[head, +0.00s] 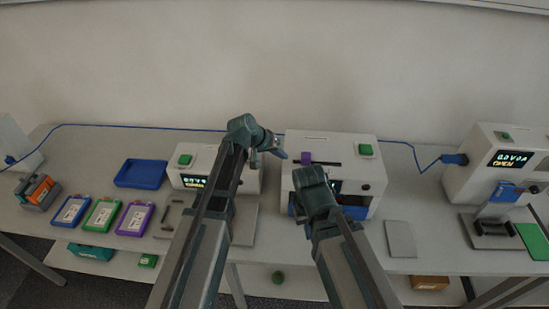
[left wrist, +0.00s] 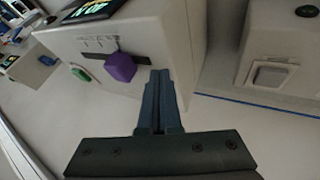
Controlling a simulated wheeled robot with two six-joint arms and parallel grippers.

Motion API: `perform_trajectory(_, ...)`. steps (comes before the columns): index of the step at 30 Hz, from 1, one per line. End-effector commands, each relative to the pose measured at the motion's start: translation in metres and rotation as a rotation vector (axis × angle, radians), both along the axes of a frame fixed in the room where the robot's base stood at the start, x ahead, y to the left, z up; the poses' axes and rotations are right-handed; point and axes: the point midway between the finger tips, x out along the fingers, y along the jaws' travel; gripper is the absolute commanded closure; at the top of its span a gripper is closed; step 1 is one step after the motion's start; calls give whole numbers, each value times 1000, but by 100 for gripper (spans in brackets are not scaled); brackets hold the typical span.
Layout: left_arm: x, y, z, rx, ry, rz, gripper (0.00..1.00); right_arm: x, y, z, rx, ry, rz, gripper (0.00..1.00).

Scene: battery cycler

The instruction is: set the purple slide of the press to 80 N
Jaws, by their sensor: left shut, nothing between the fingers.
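The press (head: 349,149) is a white box at the middle of the bench. Its purple slide (head: 306,158) sits in a dark slot on top, towards the left side of the press. The slide also shows in the left wrist view (left wrist: 120,67) as a faceted purple knob, with small scale marks beside the slot, too small to read. My left gripper (head: 281,154) is shut and empty, just left of the slide; in the left wrist view its fingertips (left wrist: 160,73) are beside the knob, apart from it. My right arm stands before the press; its jaws are hidden.
A green button (head: 365,149) is on the press, right of the slot. A white box with a display (head: 193,182) stands to the left, another (head: 488,165) at the right. A blue tray (head: 141,174) and several coloured cells lie left. A grey plate (head: 400,239) lies right.

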Motion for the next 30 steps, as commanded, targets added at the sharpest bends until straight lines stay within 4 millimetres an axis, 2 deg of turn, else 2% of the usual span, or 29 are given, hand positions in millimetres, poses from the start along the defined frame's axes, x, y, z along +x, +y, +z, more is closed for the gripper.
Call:
perform_trajectory(1, 4, -4, -11, 1, -1, -2, 100, 0, 0, -11, 0, 0, -1, 100)
perform_trajectory(3, 2, -17, -3, 0, -1, -3, 100, 0, 0, -3, 0, 0, -1, 100)
perform_trajectory(9, 2, -36, -3, 0, 0, -1, 100, 0, 0, -3, 0, 0, -1, 100)
perform_trajectory(24, 1, -43, -3, 0, 0, 0, 100, 0, 0, -3, 0, 0, -1, 100)
perform_trajectory(26, 2, -46, -3, 0, 0, -1, 100, 0, 0, -3, 0, 0, -1, 100)
perform_trajectory(30, 2, -67, -3, 0, -1, -3, 100, 0, 0, -3, 0, 0, -1, 100)
